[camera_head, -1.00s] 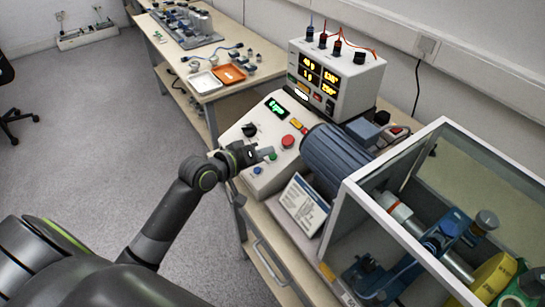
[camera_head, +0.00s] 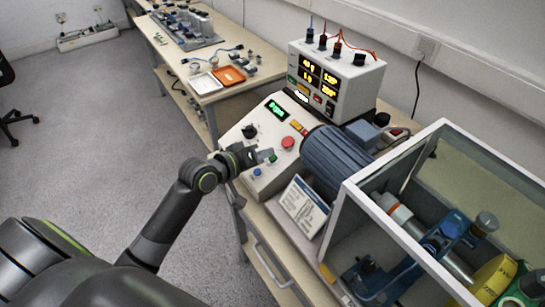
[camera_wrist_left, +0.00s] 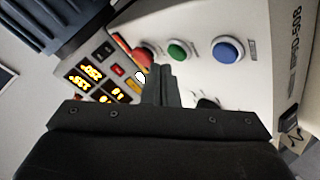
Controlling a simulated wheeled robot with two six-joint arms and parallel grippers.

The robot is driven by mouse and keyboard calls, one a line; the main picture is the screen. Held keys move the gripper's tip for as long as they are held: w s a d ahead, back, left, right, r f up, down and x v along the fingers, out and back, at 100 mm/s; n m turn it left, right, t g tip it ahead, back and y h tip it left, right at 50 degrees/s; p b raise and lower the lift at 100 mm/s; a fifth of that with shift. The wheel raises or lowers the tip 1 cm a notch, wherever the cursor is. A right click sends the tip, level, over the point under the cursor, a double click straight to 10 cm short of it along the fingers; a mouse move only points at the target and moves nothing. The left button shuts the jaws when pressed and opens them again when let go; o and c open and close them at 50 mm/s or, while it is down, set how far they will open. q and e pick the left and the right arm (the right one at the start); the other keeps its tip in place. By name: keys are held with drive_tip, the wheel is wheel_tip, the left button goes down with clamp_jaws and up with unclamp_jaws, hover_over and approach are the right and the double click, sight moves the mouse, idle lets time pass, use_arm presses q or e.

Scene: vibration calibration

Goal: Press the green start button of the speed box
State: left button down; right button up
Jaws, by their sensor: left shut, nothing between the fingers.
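The speed box (camera_head: 232,138) is a pale sloped panel on the bench with a green display, a black knob and a row of buttons. Its green start button (camera_head: 272,158) lies between the red button (camera_head: 288,142) and the blue button (camera_head: 257,171). My left gripper (camera_head: 266,154) is shut and empty, its tips close to the green button. In the left wrist view the green button (camera_wrist_left: 177,50) shows just beyond the shut fingers (camera_wrist_left: 163,85), uncovered. I cannot tell whether the tips touch the panel. My right gripper is not in view.
A white power unit (camera_head: 338,80) with lit yellow digits stands behind the box. A blue ribbed motor (camera_head: 335,157) is right of the panel, and a clear-sided guard (camera_head: 385,218) stands at the right. A tilted label card (camera_head: 304,205) stands in front of the motor.

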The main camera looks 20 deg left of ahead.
use_arm(q)
drive_tip(key=shift+f, duration=0.15)
idle(0.7)
drive_tip(key=shift+w+d+f, duration=0.1)
drive_tip(key=shift+w+f, duration=0.1)
drive_tip(key=shift+f, duration=0.05)
drive_tip(key=shift+w+f, duration=0.1)
drive_tip(key=shift+f, duration=0.25)
idle(0.6)
idle(0.4)
drive_tip(key=shift+s+r+p, duration=0.3)
drive_tip(key=shift+r+p, duration=0.45)
drive_tip(key=shift+s+a+r+p, duration=0.15)
drive_tip(key=shift+a+r+p, duration=0.05)
drive_tip(key=shift+r+p, duration=0.5)
drive_tip(key=r+p, duration=0.1)
drive_tip(key=s+r+p, duration=0.1)
drive_tip(key=a+r+p, duration=0.1)
drive_tip(key=shift+s+p, duration=0.25)
drive_tip(key=shift+p, duration=0.1)
